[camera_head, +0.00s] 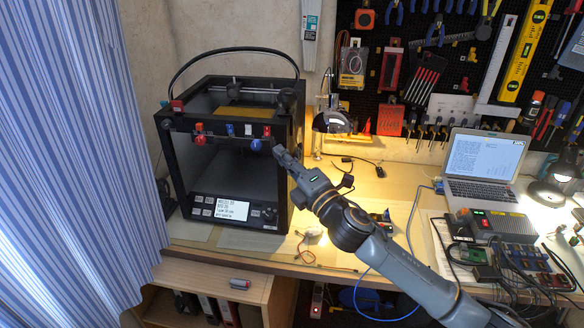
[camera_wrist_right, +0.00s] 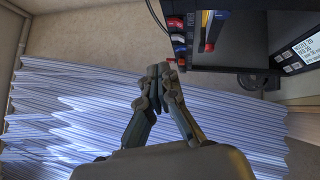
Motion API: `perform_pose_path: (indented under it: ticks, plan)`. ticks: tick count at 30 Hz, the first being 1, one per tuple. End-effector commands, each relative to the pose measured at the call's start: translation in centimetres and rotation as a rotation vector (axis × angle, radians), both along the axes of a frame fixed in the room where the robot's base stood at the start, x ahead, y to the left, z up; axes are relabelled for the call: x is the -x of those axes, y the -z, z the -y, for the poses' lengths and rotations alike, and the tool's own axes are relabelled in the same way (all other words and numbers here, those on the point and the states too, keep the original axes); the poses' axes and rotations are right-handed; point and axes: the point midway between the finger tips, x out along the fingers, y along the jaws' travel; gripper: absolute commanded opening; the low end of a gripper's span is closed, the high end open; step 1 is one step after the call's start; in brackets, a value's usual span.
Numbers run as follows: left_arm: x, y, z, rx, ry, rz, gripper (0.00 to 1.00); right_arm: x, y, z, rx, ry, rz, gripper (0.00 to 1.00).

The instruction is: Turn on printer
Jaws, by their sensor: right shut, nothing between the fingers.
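The black 3D printer (camera_head: 168,190) stands on the wooden bench at the left in the head view. In the right wrist view the closed fingertips (camera_wrist_right: 159,70) are close to the printer's frame (camera_wrist_right: 222,70), and the display (camera_wrist_right: 309,48) shows at the right edge. Whether the fingers touch the frame cannot be told. My left gripper is not in view.
A blue striped curtain (camera_head: 70,150) hangs left of the printer. A laptop (camera_head: 482,165), electronics boards (camera_head: 508,256) and loose cables lie on the bench at the right. A pegboard of tools (camera_head: 450,65) covers the back wall. Shelves with binders (camera_head: 207,305) are below.

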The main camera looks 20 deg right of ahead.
Motion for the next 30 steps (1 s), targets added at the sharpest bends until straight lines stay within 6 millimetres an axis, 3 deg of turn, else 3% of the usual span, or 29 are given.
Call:
perform_pose_path:
  ticks: [3,9,25,28,30]
  plan:
    - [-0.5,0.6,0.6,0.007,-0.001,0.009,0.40,1.9,0.3,0.3,0.002,-0.002,-0.001,0.00]
    - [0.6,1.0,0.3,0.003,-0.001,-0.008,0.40,3.3,0.1,0.6,0.000,-0.002,-0.001,0.00]
    - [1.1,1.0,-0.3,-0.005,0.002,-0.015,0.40,3.5,0.0,0.6,-0.002,-0.001,-0.001,0.00]
    - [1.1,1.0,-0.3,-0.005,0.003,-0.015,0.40,3.7,1.0,0.7,-0.051,0.014,-0.036,0.00]
    - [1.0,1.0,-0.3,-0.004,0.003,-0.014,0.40,4.4,3.0,1.0,-0.151,0.048,-0.107,0.00]
